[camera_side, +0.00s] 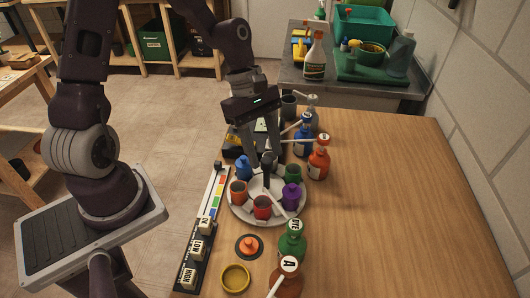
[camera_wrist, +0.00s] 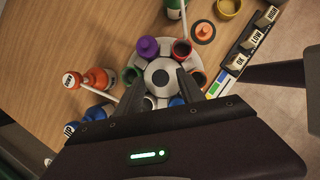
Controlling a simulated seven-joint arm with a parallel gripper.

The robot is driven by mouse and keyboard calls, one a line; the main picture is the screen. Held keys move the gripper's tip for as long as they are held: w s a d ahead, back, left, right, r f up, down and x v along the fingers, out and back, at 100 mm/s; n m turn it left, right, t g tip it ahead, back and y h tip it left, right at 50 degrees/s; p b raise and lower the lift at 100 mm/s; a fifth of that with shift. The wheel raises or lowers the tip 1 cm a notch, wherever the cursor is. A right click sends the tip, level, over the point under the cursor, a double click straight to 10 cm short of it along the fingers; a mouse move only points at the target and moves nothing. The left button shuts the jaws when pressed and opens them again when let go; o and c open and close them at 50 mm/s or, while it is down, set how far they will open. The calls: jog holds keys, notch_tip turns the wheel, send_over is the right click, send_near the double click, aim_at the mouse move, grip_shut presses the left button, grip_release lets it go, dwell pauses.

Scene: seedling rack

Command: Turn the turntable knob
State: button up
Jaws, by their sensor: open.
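The turntable (camera_side: 240,212) is a pale round disc on the wooden table, with several coloured cups and small bottles around its rim. Its knob (camera_side: 267,172) stands upright at the centre. In the wrist view the knob (camera_wrist: 160,77) shows from above as a grey disc with a dark middle. My gripper (camera_side: 263,158) points down over the turntable, its fingers open. In the wrist view my gripper (camera_wrist: 156,84) has one finger on each side of the knob, with gaps showing. I cannot tell whether the fingertips are level with the knob.
An orange bottle (camera_side: 318,163) and a blue bottle (camera_side: 302,140) stand behind the turntable to the right. A green bottle (camera_side: 291,243) stands in front. An orange-knobbed lid (camera_side: 249,246), a yellow dish (camera_side: 236,278) and a black strip with OK, LOW and HIGH blocks (camera_side: 190,275) lie nearby. The table's right side is clear.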

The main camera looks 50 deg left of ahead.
jog(key=shift+d+f, duration=0.25)
jog(key=shift+f, duration=0.3)
grip_shut()
